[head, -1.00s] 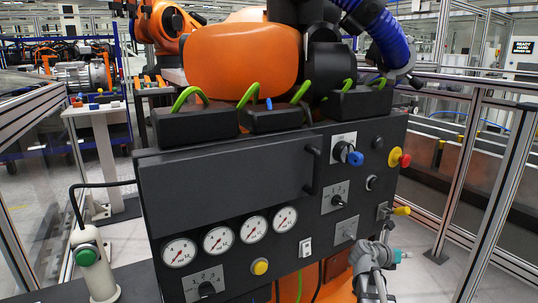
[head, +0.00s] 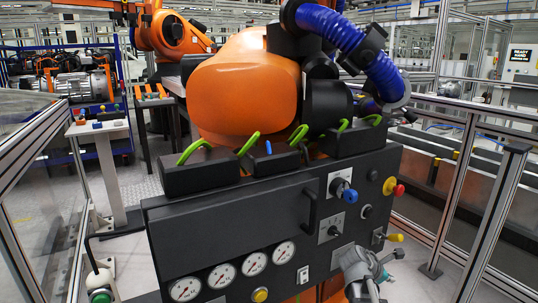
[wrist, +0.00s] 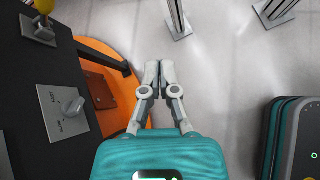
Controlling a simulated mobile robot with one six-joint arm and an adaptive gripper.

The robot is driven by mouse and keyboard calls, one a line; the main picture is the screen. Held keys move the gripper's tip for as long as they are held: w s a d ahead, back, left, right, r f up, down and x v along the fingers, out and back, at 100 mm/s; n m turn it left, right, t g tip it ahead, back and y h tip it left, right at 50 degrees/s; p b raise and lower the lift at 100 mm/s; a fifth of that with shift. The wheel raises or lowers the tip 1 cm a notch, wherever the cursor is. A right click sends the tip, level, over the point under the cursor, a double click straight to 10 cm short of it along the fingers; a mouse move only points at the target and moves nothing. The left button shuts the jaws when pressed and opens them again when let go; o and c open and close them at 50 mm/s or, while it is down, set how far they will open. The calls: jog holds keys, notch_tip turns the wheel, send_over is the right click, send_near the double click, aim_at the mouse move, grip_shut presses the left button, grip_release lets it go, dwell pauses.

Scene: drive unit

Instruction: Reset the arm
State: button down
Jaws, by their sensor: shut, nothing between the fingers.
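My gripper (wrist: 158,68) is in the middle of the wrist view, its two grey fingers together and empty over pale floor. The black control panel (wrist: 30,120) is to its left, apart from it. A grey fast/slow knob (wrist: 73,105) sits on a plate there, with a yellow knob (wrist: 44,6) above. In the head view, part of my grey arm (head: 357,268) stands before the lower right of the drive unit's panel (head: 165,245). A big orange robot arm (head: 245,85) rises behind the panel. I cannot make out my fingertips in the head view.
The panel carries several gauges (head: 222,275), a blue knob (head: 347,193), a red button (head: 398,190) and a yellow button (head: 260,294). Metal fence posts (head: 480,215) stand at right. A green-topped post (head: 101,296) is at lower left.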

jog(key=s+a+r+m+g+y+p, duration=0.1)
jog(key=s+a+r+m+y+p, duration=0.4)
jog(key=a+r+m+p, duration=0.4)
jog(key=s+a+r+m+g+y+p, duration=0.2)
jog(key=s+a+r+m+y+p, duration=0.2)
jog(key=a+r+m+p, duration=0.5)
jog(key=shift+s+a+r+m+y+p, duration=0.35)
jog(key=shift+s+a+r+p, duration=0.75)
jog(key=shift+r+p, duration=3.8)
notch_tip(320, 180, down, 3)
jog(key=p, duration=0.3)
jog(key=shift+w+a, duration=0.1)
jog(key=shift+w, duration=0.05)
